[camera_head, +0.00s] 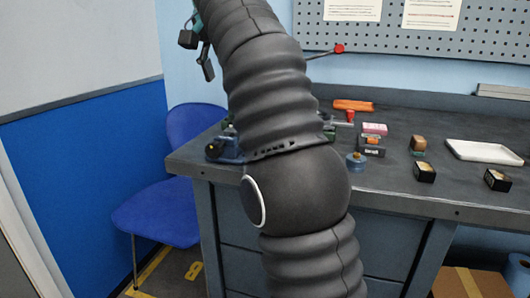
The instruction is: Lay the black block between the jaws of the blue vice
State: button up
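The blue vice (226,150) stands at the left end of the dark bench. My arm covers its right part, and whether anything lies between its jaws cannot be made out. Several small dark blocks are on the bench: one with a pale label (371,151) right of my arm, one with a gold-toned face (425,172) further right, and a similar one (498,180) near the right edge. I cannot tell which is the black block. My gripper (198,53) is raised high at upper left, well above the bench. Its dark fingertips are apart with nothing visible between them.
A white tray (486,152) lies at the right. A blue round knob-like piece (356,161), an orange tool (353,105), a pink block (375,128) and a brown-topped piece (418,143) also occupy the bench. A red-tipped rod (339,48) juts near the pegboard. A blue chair (160,222) stands left.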

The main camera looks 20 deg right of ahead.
jog(key=shift+s, duration=0.1)
jog(key=s+d+f+n+t+y, duration=0.1)
jog(key=s+f+n, duration=0.2)
jog(key=s+f, duration=1)
jog(key=s+d+f+n+y, duration=0.1)
jog(key=s+f+n, duration=0.3)
jog(key=s+f, duration=0.9)
notch_tip(320, 180, down, 8)
jog(key=shift+s+d+f+t+y, duration=0.25)
jog(key=shift+s+d+t+y, duration=0.05)
jog(key=shift+d+t+y, duration=0.15)
jog(key=shift+w, duration=0.1)
